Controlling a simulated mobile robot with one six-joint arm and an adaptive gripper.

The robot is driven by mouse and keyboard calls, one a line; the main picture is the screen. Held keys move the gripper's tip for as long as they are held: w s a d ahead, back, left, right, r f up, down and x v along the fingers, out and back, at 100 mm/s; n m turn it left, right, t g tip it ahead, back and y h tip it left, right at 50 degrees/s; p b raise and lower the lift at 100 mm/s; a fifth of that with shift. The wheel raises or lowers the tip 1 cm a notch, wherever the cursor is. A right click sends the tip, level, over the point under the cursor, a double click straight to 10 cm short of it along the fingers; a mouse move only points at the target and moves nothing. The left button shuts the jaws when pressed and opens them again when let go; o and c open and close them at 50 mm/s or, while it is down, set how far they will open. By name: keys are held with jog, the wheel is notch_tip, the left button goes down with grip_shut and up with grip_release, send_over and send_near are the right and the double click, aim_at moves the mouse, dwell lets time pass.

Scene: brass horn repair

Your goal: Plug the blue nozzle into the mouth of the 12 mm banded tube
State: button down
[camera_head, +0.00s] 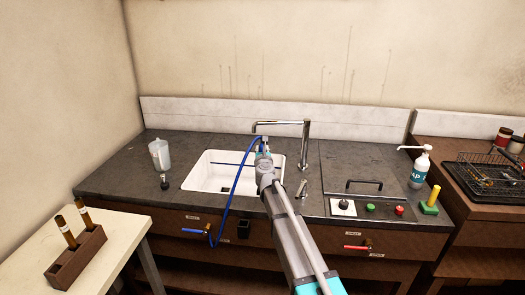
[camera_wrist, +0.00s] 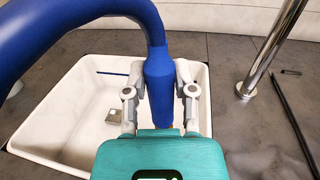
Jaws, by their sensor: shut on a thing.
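My gripper (camera_head: 264,150) is over the sink. In the wrist view my gripper (camera_wrist: 161,72) is shut on the blue nozzle (camera_wrist: 159,88), with one finger on each side. A thick blue hose (camera_wrist: 80,18) curves away from the nozzle's top to the left. In the head view the hose (camera_head: 236,190) droops over the counter's front edge to a blue-handled valve (camera_head: 197,231). Two brown and golden tubes (camera_head: 67,232) lean in a brown wooden rack (camera_head: 85,258) at lower left, apart from my gripper. Their bands and sizes are too small to tell.
The white sink (camera_head: 199,181) is below, with a chrome faucet (camera_head: 305,140) at its right. A clear jug (camera_head: 159,153) stands left. A black-handled lid (camera_head: 363,184), buttons, a green block with a yellow peg (camera_head: 431,203) and a soap bottle (camera_head: 420,170) are right. The rack's pale table (camera_head: 120,235) is front left.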

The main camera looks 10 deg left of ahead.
jog(key=shift+f+b, duration=0.85)
jog(key=shift+f, duration=0.05)
jog(key=shift+c, duration=1.8)
grip_release()
jog(key=s+d, duration=0.2)
jog(key=s, duration=1)
